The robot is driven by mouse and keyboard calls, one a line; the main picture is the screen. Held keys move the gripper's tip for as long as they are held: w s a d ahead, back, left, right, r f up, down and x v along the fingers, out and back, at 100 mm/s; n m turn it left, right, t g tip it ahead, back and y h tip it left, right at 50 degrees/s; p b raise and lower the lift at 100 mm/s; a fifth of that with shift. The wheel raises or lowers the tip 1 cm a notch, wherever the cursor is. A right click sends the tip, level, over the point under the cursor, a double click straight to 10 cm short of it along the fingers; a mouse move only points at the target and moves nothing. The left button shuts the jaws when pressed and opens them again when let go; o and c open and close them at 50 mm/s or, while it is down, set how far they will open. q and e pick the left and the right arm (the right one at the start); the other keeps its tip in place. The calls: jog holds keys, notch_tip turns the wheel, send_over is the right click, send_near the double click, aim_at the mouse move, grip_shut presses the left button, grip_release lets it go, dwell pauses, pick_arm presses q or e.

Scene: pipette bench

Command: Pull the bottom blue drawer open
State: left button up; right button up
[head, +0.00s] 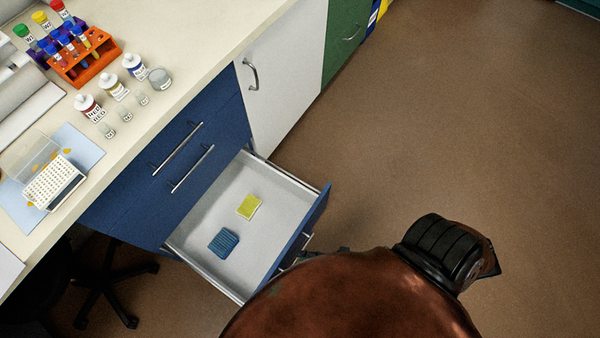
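The bottom blue drawer (318,212) stands pulled out from the blue cabinet (140,200). Its white inside shows, holding a yellow-green pad (249,206) and a blue ridged block (223,242). The drawer's metal handle (307,241) shows in part on its front. A small dark part of my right gripper (328,252) shows beside the handle. The rest of it is hidden behind a brown part of my own body, so I cannot tell whether its fingers are shut or touch the handle. My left gripper is not in view.
Two more handles, one above the other (175,150) (192,168), are on the shut blue fronts above. The bench top (200,40) holds an orange tube rack (85,62), bottles and a white tip box (53,184). A stool base (105,285) stands at left. Brown floor (480,120) is clear at right.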

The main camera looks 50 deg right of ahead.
jog(key=v, duration=0.9)
jog(key=shift+s, duration=0.2)
jog(key=shift+d, duration=0.1)
jog(key=w+a+f+n+g+h, duration=0.25)
jog(key=f+n+g+h, duration=0.3)
jog(key=f+n, duration=0.4)
pick_arm(q)
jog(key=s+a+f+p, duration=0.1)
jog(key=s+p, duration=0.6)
jog(key=p, duration=0.2)
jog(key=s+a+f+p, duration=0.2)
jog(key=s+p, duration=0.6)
jog(key=p, duration=0.2)
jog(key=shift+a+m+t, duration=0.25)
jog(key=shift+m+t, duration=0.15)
pick_arm(e)
jog(key=s+d+f+n+g+h, duration=0.1)
jog(key=s+d, duration=0.3)
jog(key=s, duration=0.4)
jog(key=s+d+f+n+g+h, duration=0.1)
jog(key=s+d+g, duration=0.3)
jog(key=s, duration=0.5)
jog(key=s+d+f+n+g+h, duration=0.1)
jog(key=s+d+f+n+g, duration=0.1)
jog(key=s+d, duration=0.3)
jog(key=s, duration=0.3)
jog(key=shift+f+h, duration=0.35)
